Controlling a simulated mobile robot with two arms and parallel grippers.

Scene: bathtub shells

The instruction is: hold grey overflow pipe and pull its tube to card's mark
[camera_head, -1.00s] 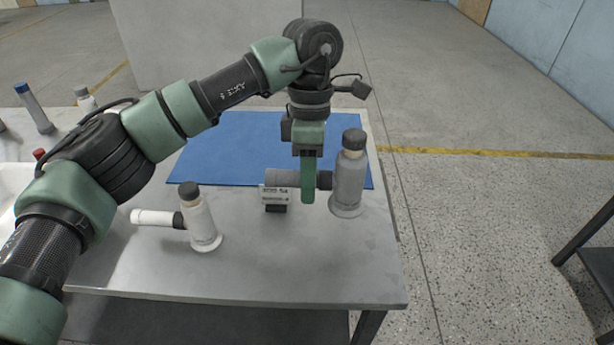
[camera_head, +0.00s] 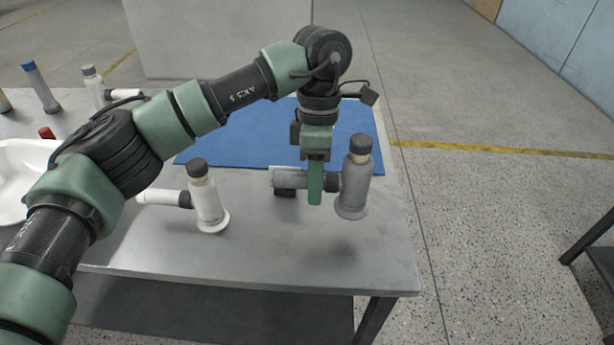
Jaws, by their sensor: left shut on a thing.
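The grey overflow pipe (camera_head: 354,185) stands upright at the right of the table, with a dark cap on top and a flared foot. I cannot tell whether its foot touches the table. Its grey side tube (camera_head: 291,179) points left from a dark collar. My left gripper (camera_head: 315,187) comes down from above and is shut on the tube, close to the collar. The card (camera_head: 285,168) is mostly hidden behind the tube; only a pale top edge and its dark stand (camera_head: 285,193) show. Its mark is hidden. My right gripper is not in view.
A white overflow pipe (camera_head: 207,205) with its tube to the left stands on the grey table (camera_head: 270,250). A blue mat (camera_head: 235,145) lies behind. Several other pipes and a white basin (camera_head: 15,170) are at the left. The table front is clear.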

